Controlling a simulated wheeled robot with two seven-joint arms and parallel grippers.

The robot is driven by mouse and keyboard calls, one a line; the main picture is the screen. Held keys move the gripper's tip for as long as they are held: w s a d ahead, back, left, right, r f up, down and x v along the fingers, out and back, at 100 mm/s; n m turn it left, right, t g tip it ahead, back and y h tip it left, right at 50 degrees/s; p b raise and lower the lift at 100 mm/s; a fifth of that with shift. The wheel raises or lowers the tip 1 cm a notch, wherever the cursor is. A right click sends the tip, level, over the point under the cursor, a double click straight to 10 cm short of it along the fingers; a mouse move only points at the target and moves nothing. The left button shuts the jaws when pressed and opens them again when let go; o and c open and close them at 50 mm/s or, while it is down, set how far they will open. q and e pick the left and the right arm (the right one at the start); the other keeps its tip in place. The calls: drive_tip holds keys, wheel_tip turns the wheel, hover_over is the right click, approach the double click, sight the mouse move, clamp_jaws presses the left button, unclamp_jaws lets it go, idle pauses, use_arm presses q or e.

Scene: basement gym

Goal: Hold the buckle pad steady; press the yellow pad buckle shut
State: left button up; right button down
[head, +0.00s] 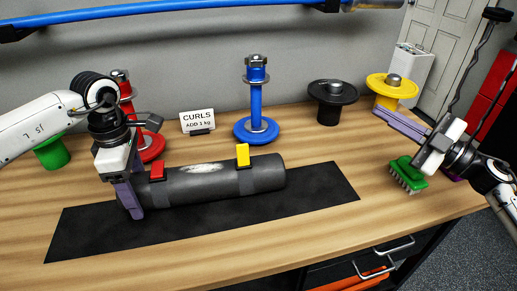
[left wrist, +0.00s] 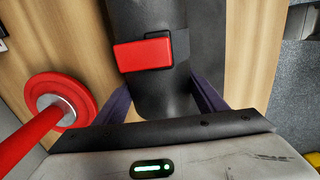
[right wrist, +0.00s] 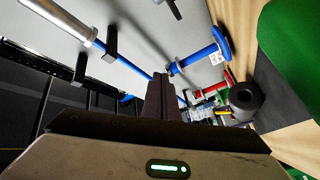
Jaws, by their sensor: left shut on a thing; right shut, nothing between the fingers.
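The buckle pad (head: 212,184) is a dark grey roll lying on a black mat (head: 310,195). My left gripper (head: 132,205) is shut on its left end, with a finger on either side in the left wrist view (left wrist: 160,100). The yellow buckle (head: 243,156) stands up from the top of the pad near its right end and looks raised. The red buckle (head: 157,171) sits near my left gripper and shows flat across the pad in the left wrist view (left wrist: 143,53). My right gripper (head: 385,120) is shut and empty, off to the right, well away from the pad.
A green brush (head: 408,173) lies below my right gripper. Behind the pad stand a red post, a blue post (head: 257,100), a "CURLS" sign (head: 198,121), a black spool (head: 332,98) and a yellow disc (head: 391,86). The bench between pad and brush is clear.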

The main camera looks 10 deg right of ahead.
sight(243, 155)
drive_tip(key=s+a+n+g+y, duration=0.3)
drive_tip(key=a+n+g, duration=0.3)
drive_tip(key=a, duration=0.4)
drive_tip(key=s+a+f+n+g+y, duration=0.1)
drive_tip(key=s+a+n+g, duration=0.4)
drive_tip(key=a, duration=0.5)
drive_tip(key=shift+a+n+g+y, duration=0.35)
drive_tip(key=shift+n+g+y, duration=0.45)
drive_tip(key=shift+n, duration=0.4)
drive_tip(key=shift+w+t, duration=0.1)
drive_tip(key=shift+t, duration=0.2)
drive_tip(key=shift+w+a+f, duration=0.3)
drive_tip(key=shift+w+a, duration=0.8)
drive_tip(key=shift+a, duration=0.45)
drive_tip(key=shift+w+a+f, duration=0.3)
drive_tip(key=shift+w+a, duration=0.8)
drive_tip(key=shift+a, duration=0.5)
drive_tip(key=shift+w+a+f, duration=0.3)
drive_tip(key=shift+w+a, duration=0.8)
drive_tip(key=shift+a, duration=0.45)
